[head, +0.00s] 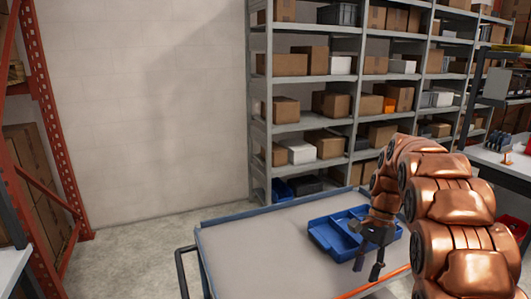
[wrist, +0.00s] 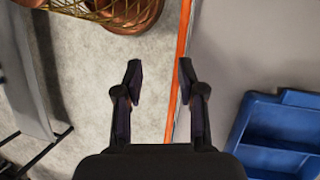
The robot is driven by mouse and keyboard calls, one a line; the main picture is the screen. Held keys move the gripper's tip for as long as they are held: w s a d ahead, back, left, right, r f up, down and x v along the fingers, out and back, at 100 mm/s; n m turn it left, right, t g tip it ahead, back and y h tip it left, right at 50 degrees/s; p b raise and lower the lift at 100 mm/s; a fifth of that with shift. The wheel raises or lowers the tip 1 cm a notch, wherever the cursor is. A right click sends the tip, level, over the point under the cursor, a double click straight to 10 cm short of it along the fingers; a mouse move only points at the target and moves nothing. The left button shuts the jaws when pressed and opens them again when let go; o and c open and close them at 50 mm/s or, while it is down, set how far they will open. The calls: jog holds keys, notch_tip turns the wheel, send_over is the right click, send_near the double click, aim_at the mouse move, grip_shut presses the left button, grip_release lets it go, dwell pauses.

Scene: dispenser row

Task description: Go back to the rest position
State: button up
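My gripper (head: 368,271) is at the end of my copper-coloured arm, on the right side of the head view. It hangs pointing down over the front right part of a grey-topped cart, in front of a blue tray. In the wrist view the gripper (wrist: 159,75) has its two dark fingers spread apart with nothing between them. Grey floor and the cart's orange edge strip (wrist: 183,60) show beyond the fingertips. The gripper is open and empty.
The cart (head: 250,255) carries the blue divided tray (head: 325,238), whose visible compartments look empty. The cart's left top is clear. Shelves with boxes (head: 290,65) stand behind. A red rack (head: 50,110) is at left, a white bench (head: 505,165) at right. Open floor (head: 130,255) lies left of the cart.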

jog(key=s+a+n+h, duration=0.1)
jog(key=s+n, duration=0.3)
jog(key=s, duration=0.7)
jog(key=s+a+n+t+h, duration=0.1)
jog(key=s+a+n, duration=0.3)
jog(key=s, duration=0.7)
jog(key=s+a+n, duration=0.3)
jog(key=s+n, duration=0.1)
jog(key=s, duration=0.7)
jog(key=shift+a+r+t+h, duration=0.2)
jog(key=shift+t+h, duration=0.2)
jog(key=shift+s, duration=0.1)
